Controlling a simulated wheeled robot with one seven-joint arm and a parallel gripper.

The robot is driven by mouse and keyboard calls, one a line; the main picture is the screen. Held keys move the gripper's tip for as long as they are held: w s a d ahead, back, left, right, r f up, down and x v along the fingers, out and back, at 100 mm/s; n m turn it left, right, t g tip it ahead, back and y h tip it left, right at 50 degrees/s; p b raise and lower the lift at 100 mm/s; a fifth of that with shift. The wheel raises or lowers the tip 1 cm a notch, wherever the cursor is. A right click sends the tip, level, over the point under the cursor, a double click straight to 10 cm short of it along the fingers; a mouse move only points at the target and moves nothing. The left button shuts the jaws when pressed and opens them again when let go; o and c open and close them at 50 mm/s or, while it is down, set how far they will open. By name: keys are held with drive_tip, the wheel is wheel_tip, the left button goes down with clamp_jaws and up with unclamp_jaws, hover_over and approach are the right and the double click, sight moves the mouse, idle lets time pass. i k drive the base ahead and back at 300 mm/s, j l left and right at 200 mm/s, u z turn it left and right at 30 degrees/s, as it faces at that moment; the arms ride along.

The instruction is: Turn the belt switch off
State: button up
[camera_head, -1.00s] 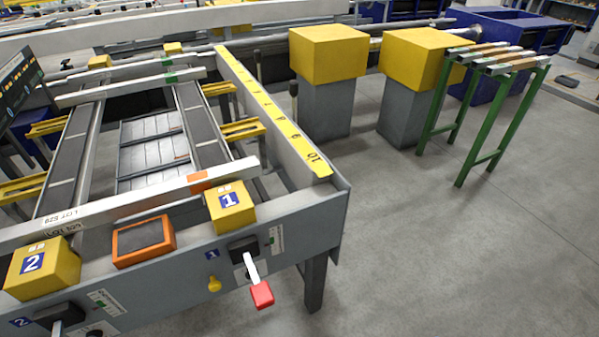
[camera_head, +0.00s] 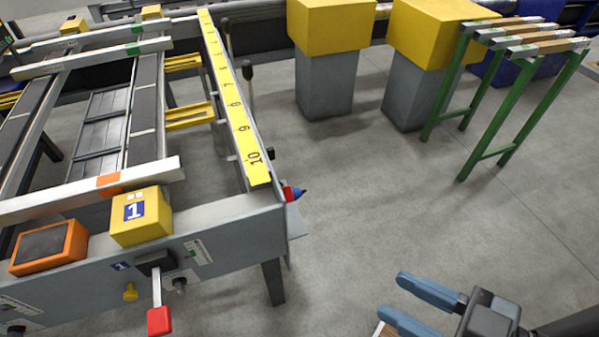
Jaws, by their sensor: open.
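A switch lever with a red grip (camera_head: 159,321) hangs from a black housing (camera_head: 155,262) on the grey front panel of the runout table, beside a blue label "1". The lever points down and slightly to the right. No readable marking tells me whether this is the belt switch or which position is off. My gripper (camera_head: 395,298) is at the lower right, over the floor. Its two blue fingers are apart and empty, well to the right of the lever.
A yellow box marked 1 (camera_head: 141,216) and an orange-framed box (camera_head: 48,247) sit above the panel. A small red and blue part (camera_head: 292,193) sticks out at the table corner. Yellow-topped pillars (camera_head: 328,85) and a green stand (camera_head: 510,85) stand behind. Floor between is clear.

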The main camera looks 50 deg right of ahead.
sight(287, 190)
drive_tip(key=l+u, duration=0.15)
drive_tip(key=l, duration=0.35)
drive_tip(key=k+l+u, duration=0.15)
drive_tip(key=l, duration=0.3)
drive_tip(key=l+u, duration=0.15)
drive_tip(key=l, duration=0.3)
drive_tip(key=k+l+u, duration=0.15)
drive_tip(key=l, duration=0.3)
drive_tip(key=k+l+u, duration=0.15)
drive_tip(key=l, duration=0.3)
